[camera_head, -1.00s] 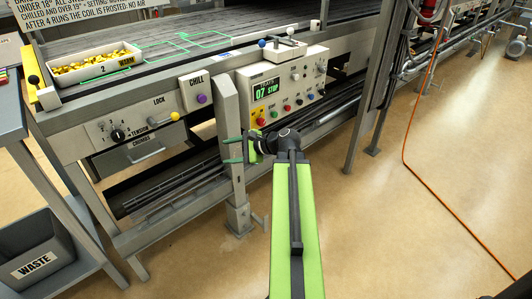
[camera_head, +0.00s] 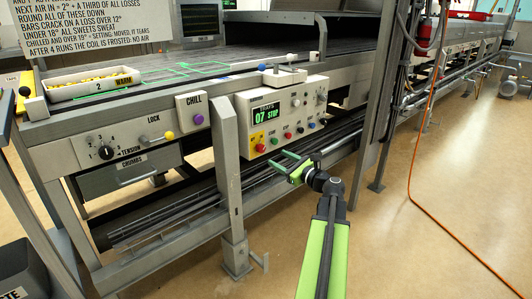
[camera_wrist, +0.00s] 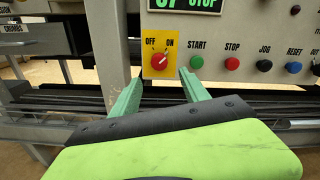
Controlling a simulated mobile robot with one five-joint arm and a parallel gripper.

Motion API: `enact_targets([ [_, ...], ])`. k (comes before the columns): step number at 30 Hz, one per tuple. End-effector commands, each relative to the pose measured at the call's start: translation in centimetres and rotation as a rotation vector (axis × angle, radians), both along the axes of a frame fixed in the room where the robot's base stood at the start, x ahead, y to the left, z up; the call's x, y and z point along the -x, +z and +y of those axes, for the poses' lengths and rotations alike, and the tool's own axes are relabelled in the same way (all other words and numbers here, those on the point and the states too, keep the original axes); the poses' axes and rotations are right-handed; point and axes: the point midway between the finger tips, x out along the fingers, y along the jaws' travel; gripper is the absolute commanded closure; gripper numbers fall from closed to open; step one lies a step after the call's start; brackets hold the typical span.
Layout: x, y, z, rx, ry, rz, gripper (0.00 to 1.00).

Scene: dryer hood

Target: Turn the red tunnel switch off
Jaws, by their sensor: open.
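The red tunnel switch (camera_wrist: 159,61) is a round red knob on a yellow plate marked OFF at left and ON at right. Its white mark appears to point up and right, toward ON. In the head view the switch (camera_head: 260,148) is at the lower left of the white control panel (camera_head: 290,112). My gripper (camera_head: 279,160) is open and empty, in front of and slightly below the panel. In the wrist view its two green fingers (camera_wrist: 160,80) stand apart, below the knob and to either side of it. I see no contact.
Green START (camera_wrist: 196,62), red STOP (camera_wrist: 232,63), black JOG (camera_wrist: 265,65) and blue RESET (camera_wrist: 294,68) buttons sit right of the switch. A grey post (camera_head: 226,160) stands left of the panel. Rails run below. The floor at right is open, with an orange cable.

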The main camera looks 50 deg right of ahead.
Motion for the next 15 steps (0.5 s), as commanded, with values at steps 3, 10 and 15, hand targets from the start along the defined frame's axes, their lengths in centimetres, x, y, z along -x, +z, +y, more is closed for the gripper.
enact_targets([
  [3, -3.3, 0.0, -0.3, 0.000, 0.005, 0.000, 0.47],
  [10, -7.5, 0.0, -0.6, 0.001, 0.003, 0.001, 0.47],
  [15, -8.6, 0.0, -0.6, 0.001, 0.001, 0.000, 0.47],
])
